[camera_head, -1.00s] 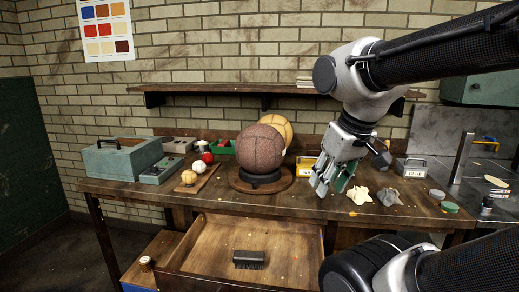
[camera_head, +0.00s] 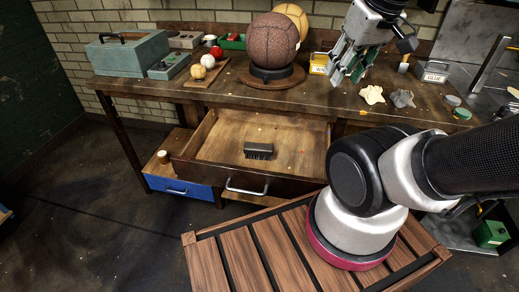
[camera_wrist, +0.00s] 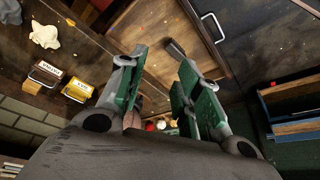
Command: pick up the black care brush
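The black care brush (camera_head: 258,151) lies in the open wooden drawer (camera_head: 215,148) under the workbench, bristles facing the front. My gripper (camera_head: 346,72) is above the bench top, to the right of and higher than the brush, and well apart from it. It points downward, its green-padded fingers spread and empty. In the wrist view my gripper (camera_wrist: 162,62) shows two separated fingers with nothing between the tips. A dark piece beyond the right fingertip, likely the brush (camera_wrist: 176,46), is partly hidden there.
On the bench (camera_head: 130,87) stand a large brown leather ball (camera_head: 272,42), a teal toolbox (camera_head: 130,52) and a yellow tin (camera_head: 319,64). The drawer front with its metal handle (camera_head: 247,190) sticks out. A slatted wooden platform (camera_head: 240,255) is in front, below.

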